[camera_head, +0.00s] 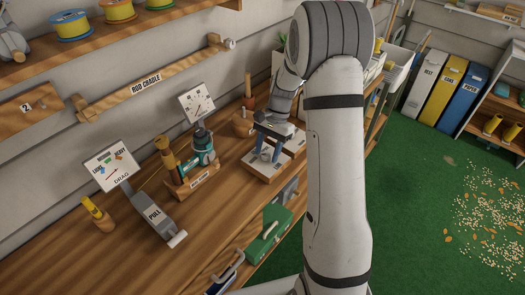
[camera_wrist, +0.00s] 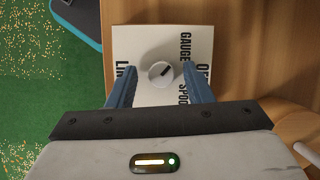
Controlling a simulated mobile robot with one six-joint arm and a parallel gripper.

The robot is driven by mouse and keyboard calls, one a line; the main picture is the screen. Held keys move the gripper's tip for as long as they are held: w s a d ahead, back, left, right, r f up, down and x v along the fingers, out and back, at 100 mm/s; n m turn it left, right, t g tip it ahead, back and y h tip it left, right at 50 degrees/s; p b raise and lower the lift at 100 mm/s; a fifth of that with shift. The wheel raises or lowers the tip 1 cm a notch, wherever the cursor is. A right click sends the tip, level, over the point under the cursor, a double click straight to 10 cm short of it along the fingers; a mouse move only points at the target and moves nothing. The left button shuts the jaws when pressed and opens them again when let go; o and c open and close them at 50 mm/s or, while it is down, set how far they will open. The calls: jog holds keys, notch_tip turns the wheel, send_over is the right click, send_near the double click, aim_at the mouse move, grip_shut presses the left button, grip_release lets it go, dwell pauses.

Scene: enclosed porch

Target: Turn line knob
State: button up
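The line knob (camera_wrist: 161,73) is a small round white dial with a dark pointer mark, on a white labelled plate (camera_wrist: 148,40) in the wrist view. The lettering there includes "GAUGE" and words partly cut off by my fingers. My gripper (camera_wrist: 158,80) is open, with its two blue fingers apart on the left and right of the knob. A gap shows between the knob and each finger. In the head view my gripper (camera_head: 265,152) points down at a light block (camera_head: 262,172) on the bench. The knob is hidden in that view.
The wooden bench (camera_head: 130,240) holds a "PULL" lever (camera_head: 154,212), a teal reel on a stand (camera_head: 200,155) and a small upright sign (camera_head: 197,103) near my gripper. A green box (camera_head: 270,232) is at the bench's front edge. Green floor (camera_head: 420,220) lies right, with scattered seeds.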

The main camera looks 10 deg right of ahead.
aim_at(272, 152)
jog(key=shift+r, duration=0.1)
jog(key=b+v, duration=0.1)
jog(key=v, duration=0.6)
jog(key=shift+w+r, duration=0.15)
jog(key=shift+r, duration=0.1)
jog(key=shift+d, duration=0.1)
jog(key=s+a+r+n+t+h, duration=0.2)
jog(key=s+a+r+n, duration=0.15)
jog(key=s+r, duration=0.55)
jog(key=s+n+t+h, duration=0.1)
jog(key=s+n+t, duration=0.3)
jog(key=s, duration=1.1)
jog(key=shift+s+n, duration=0.25)
jog(key=shift+n, duration=0.9)
